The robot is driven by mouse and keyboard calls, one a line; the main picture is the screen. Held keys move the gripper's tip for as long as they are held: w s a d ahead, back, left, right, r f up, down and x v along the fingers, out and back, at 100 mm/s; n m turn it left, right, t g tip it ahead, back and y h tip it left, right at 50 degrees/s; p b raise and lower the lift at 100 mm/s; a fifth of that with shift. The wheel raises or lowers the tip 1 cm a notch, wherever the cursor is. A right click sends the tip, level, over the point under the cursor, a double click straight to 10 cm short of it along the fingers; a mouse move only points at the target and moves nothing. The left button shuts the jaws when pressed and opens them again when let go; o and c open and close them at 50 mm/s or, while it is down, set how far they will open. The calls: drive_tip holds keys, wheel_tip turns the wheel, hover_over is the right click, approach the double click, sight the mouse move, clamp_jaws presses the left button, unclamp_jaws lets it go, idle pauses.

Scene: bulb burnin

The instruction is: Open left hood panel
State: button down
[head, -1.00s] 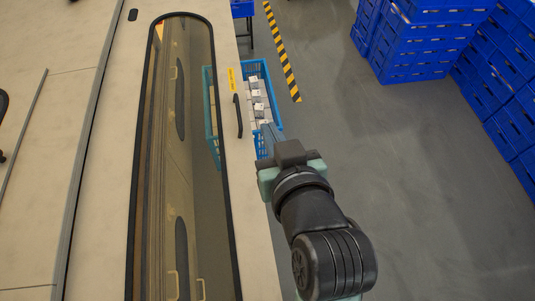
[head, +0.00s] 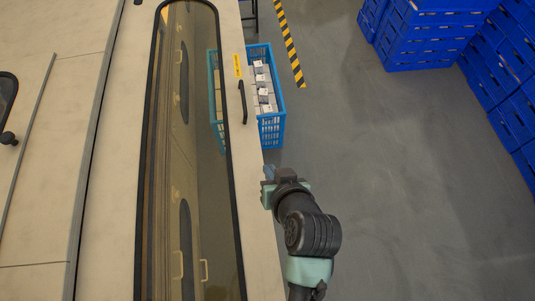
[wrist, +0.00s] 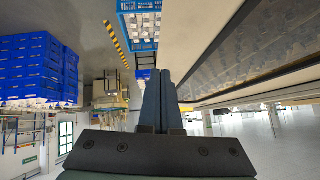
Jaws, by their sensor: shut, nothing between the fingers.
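The hood panel (head: 252,190) is a beige panel with a long rounded tinted window (head: 215,215). A black bar handle (head: 242,102) sits near its right edge, below a yellow label (head: 238,66). The panel appears closed. My gripper (head: 268,180) is at the panel's right edge, nearer to me than the handle and apart from it. Its fingers (wrist: 160,95) are together and empty in the wrist view. The panel's edge runs along the right of the wrist view; the handle is not clear there.
A blue crate (head: 281,95) with several white boxes stands beside the panel's right edge, partly seen through the window. Blue crate stacks (head: 415,35) stand at the far right. A yellow-black floor stripe (head: 290,45) lies beyond. The grey floor to the right is clear.

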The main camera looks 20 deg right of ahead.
drive_tip(key=shift+w+a+f+p, duration=0.15)
drive_tip(key=shift+f+p, duration=0.1)
drive_tip(key=shift+f, duration=0.85)
drive_tip(key=shift+w+a+f+p, duration=0.15)
drive_tip(key=shift+f+p, duration=0.1)
drive_tip(key=shift+f, duration=0.8)
wheel_tip(320, 180, down, 7)
drive_tip(key=a+y+b, duration=0.1)
drive_tip(key=b, duration=0.4)
drive_tip(key=shift+r+m+y, duration=0.2)
drive_tip(key=shift+m+y, duration=0.1)
drive_tip(key=shift+m, duration=0.1)
drive_tip(key=shift+w+a, duration=0.1)
drive_tip(key=shift+w, duration=0.05)
